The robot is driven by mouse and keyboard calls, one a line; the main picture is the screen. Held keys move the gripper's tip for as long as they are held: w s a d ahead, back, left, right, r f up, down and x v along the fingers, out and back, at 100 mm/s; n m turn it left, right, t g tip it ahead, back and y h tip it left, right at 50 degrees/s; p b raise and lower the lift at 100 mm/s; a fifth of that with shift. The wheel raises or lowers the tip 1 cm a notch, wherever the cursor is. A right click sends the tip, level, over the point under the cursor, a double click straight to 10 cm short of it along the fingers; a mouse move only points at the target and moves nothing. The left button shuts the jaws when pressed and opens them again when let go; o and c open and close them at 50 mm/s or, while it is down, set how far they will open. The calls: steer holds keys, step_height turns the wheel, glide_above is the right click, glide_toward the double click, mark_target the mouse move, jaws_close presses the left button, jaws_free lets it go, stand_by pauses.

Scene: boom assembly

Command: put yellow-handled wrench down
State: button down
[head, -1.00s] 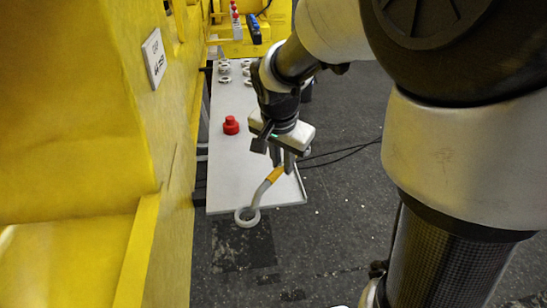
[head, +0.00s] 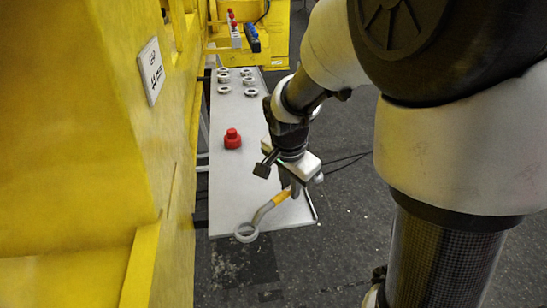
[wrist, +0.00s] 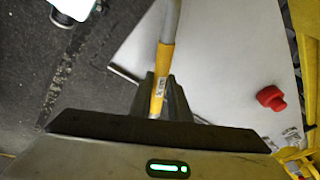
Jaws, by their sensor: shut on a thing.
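The yellow-handled wrench (head: 264,210) has a grey ring end, which lies over the near edge of the pale table (head: 228,180) in the head view. My gripper (head: 294,190) is shut on the yellow handle, above the table's near right part. In the wrist view the yellow handle (wrist: 163,75) sits between the fingers of my gripper (wrist: 160,100), and the grey shaft runs out of the top of the picture. I cannot tell whether the wrench touches the table.
A red knobbed part (head: 232,139) stands on the table left of my gripper. Several metal rings (head: 249,81) sit at the far end. A yellow structure (head: 100,120) borders the left side. The table's middle is clear, and dark floor (head: 345,215) lies to the right.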

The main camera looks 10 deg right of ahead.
steer(key=shift+f, duration=0.6)
steer(key=c, duration=1.7)
jaws_free()
steer(key=shift+f, duration=0.1)
steer(key=shift+o, duration=0.2)
steer(key=shift+r, duration=0.35)
steer(key=v, duration=1.1)
steer(key=s+r+n+t, duration=0.1)
steer(key=s+r+n, duration=0.1)
steer(key=s+n, duration=0.3)
steer(key=s+d+r+n+t+y, duration=0.1)
steer(key=s+r+n, duration=0.1)
steer(key=s+n, duration=0.4)
steer(key=s, duration=0.4)
steer(key=shift+s+d+r+p, duration=0.2)
steer(key=shift+r+p, duration=0.1)
steer(key=shift+p, duration=0.1)
